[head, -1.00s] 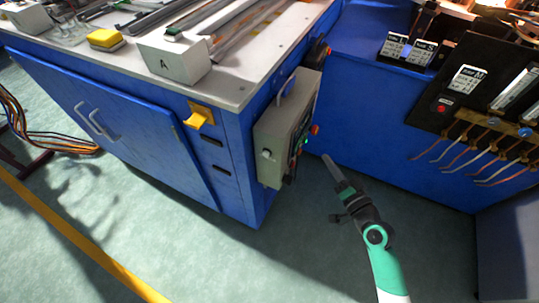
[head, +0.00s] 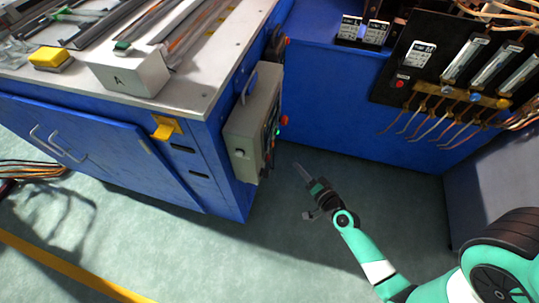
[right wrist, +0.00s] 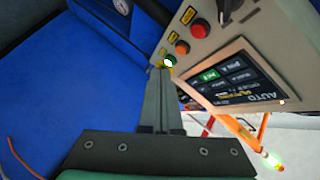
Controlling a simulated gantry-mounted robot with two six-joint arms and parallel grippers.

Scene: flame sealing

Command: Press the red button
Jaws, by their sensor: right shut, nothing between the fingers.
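The red button (right wrist: 200,28) is a round knob on the face of a grey control box in the right wrist view, above an orange button (right wrist: 182,47) and a lit green one (right wrist: 169,61). In the head view a red knob (head: 284,120) sticks out from the right side of the grey control box (head: 245,125). My right gripper (head: 298,168) is shut and empty, to the right of and below the box. In the wrist view its tips (right wrist: 160,70) lie beside the green button in the picture; contact cannot be told. My left gripper is not in view.
The box is on the end of a blue cabinet (head: 210,205). A screen (right wrist: 235,78) sits beside the buttons. Open floor lies in front.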

